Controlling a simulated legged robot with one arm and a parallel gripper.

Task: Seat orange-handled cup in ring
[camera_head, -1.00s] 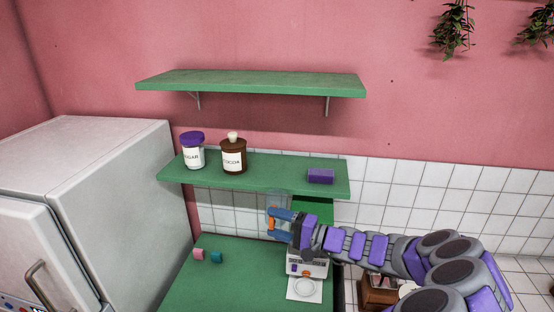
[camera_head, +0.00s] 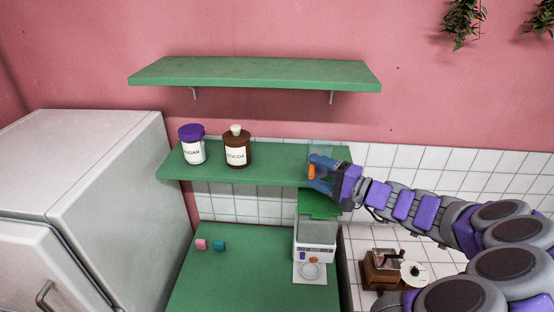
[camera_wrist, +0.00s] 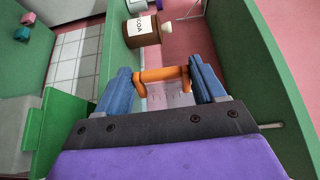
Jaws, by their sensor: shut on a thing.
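My gripper (camera_head: 318,173) is shut on the orange handle (camera_head: 312,172) of a clear cup (camera_head: 320,147). It holds the cup at the right end of the middle green shelf (camera_head: 270,172). In the wrist view the orange handle (camera_wrist: 160,74) spans between the blue fingers, with the clear cup (camera_wrist: 172,96) behind it. I cannot tell whether the cup touches the shelf. A pale ring (camera_head: 310,270) shows on the plate at the foot of the white appliance (camera_head: 315,252), below my gripper.
The sugar jar (camera_head: 192,146) and cocoa jar (camera_head: 237,147) stand left on the middle shelf. An upper shelf (camera_head: 255,73) hangs above. A green panel (camera_head: 318,205) stands above the appliance. Pink (camera_head: 201,244) and teal (camera_head: 219,246) blocks lie on the counter (camera_head: 240,275). A grinder (camera_head: 382,270) stands right.

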